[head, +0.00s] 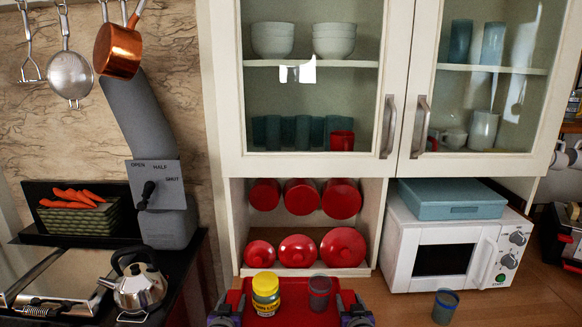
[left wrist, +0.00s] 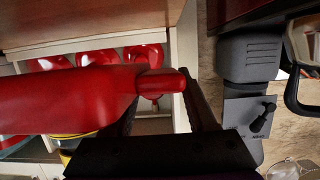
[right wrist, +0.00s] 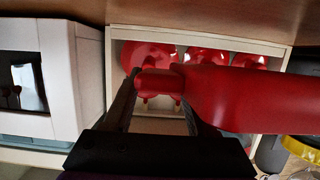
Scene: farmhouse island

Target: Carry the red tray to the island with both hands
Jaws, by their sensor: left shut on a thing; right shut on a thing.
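The red tray (head: 292,312) is at the bottom middle of the head view, in front of the cabinet. A yellow-lidded jar (head: 265,293) and a dark translucent cup (head: 319,292) stand upright on it. My left gripper (head: 226,312) is at the tray's left end. In the left wrist view its fingers (left wrist: 160,98) are shut on the tray's red handle (left wrist: 158,82). My right gripper (head: 355,312) is at the right end. In the right wrist view its fingers (right wrist: 158,98) are shut on the other handle (right wrist: 155,82). The tray's underside and front edge are out of the head view.
A white microwave (head: 455,248) with a blue box (head: 463,198) on top stands right of the cabinet. A blue cup (head: 445,306) stands on the wooden counter (head: 400,308) before it. A kettle (head: 140,287) stands at left.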

